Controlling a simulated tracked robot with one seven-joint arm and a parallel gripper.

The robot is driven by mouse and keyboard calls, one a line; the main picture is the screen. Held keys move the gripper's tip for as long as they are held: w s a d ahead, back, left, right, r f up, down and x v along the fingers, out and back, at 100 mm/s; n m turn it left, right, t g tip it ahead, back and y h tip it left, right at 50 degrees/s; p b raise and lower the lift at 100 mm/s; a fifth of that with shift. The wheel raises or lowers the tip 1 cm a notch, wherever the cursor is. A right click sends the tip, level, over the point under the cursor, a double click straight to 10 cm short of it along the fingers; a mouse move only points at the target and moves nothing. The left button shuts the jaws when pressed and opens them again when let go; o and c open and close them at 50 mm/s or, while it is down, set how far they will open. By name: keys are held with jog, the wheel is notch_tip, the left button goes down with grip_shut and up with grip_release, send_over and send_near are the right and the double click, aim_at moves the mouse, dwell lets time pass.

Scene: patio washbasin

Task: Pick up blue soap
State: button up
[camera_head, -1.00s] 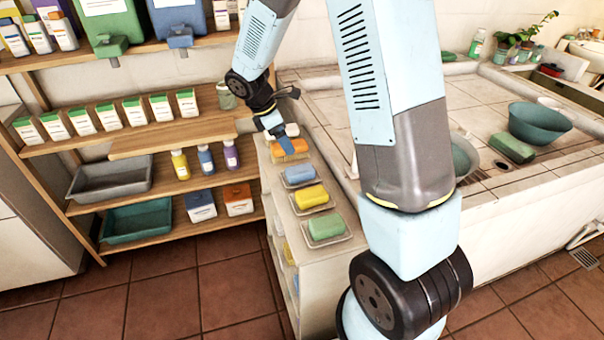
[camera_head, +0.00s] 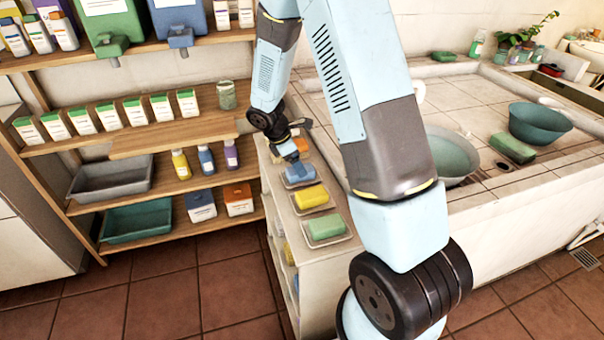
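The blue soap (camera_head: 301,176) lies on a small pale dish on the narrow white ledge (camera_head: 285,208), in a row with other soaps. My gripper (camera_head: 294,162) points down right over the blue soap and hides its far part. I cannot tell whether the fingers touch the soap, or how wide they stand. The soap appears to rest on its dish.
A yellow soap (camera_head: 311,196) and a green soap (camera_head: 326,227) lie on dishes nearer me. An orange soap (camera_head: 303,145) is partly hidden behind my gripper. Wooden shelves (camera_head: 230,182) with bottles stand left; a tiled counter (camera_head: 470,105) with basins (camera_head: 540,124) lies right.

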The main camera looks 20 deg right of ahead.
jog(key=shift+x, duration=1.55)
jog(key=shift+w, duration=0.15)
jog(key=shift+c, duration=0.3)
jog(key=c, duration=1.2)
